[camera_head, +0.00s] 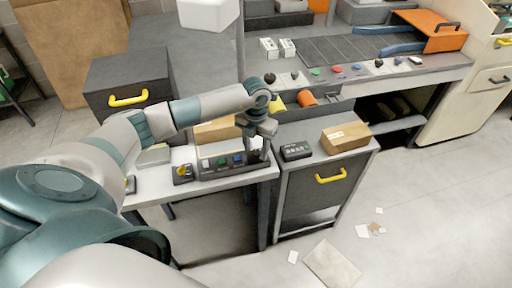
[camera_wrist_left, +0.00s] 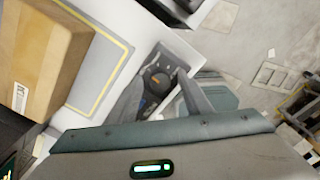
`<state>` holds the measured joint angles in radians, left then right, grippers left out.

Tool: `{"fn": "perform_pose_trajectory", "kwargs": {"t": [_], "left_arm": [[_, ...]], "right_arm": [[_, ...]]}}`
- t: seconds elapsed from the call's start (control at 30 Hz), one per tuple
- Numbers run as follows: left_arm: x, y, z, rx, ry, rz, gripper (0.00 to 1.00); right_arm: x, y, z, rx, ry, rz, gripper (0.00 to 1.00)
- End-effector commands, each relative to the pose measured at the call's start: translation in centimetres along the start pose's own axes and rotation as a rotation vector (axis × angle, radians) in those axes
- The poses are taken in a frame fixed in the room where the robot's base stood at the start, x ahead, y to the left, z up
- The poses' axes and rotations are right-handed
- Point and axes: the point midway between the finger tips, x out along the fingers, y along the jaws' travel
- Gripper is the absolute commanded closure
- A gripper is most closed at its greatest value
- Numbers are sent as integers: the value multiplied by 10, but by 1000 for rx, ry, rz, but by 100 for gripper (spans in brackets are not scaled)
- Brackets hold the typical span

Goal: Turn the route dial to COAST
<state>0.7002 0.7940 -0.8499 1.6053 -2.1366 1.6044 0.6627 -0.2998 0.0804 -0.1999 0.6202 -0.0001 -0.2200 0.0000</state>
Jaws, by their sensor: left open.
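A dark control panel (camera_head: 222,172) with a small screen and green and blue buttons lies on the white-topped table. My left gripper (camera_head: 257,150) points down over the panel's right end. Its jaws are open, and it covers that end in the head view. In the left wrist view a round black knob (camera_wrist_left: 158,83), which looks like the route dial, shows on a grey panel part beside a gripper finger. I cannot tell whether the finger touches it. The dial's labels, including COAST, are not readable. My right gripper is not in view.
A yellow-knobbed box (camera_head: 183,174) stands left of the panel, and a cardboard box (camera_head: 218,130) behind it. A black keypad (camera_head: 296,151) and a brown box (camera_head: 346,137) sit on the cabinet to the right. Papers lie on the floor.

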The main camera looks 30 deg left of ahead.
Motion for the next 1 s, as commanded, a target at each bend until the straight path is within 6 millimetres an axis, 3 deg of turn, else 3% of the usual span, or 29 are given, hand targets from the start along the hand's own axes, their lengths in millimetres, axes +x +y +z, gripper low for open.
{"fn": "perform_pose_trajectory", "kwargs": {"t": [0.23, 0.4, 0.73, 1.0], "left_arm": [[0, 0, 0, 0, 1, 0, 58], [0, 0, 0, 0, 1, 0, 96], [2, 0, 0, 22, 1, 1, 96], [4, 1, 0, 132, -1, 1, 96]], "right_arm": [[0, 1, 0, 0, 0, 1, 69], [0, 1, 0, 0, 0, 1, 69], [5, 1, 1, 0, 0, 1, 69], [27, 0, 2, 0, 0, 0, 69]]}}
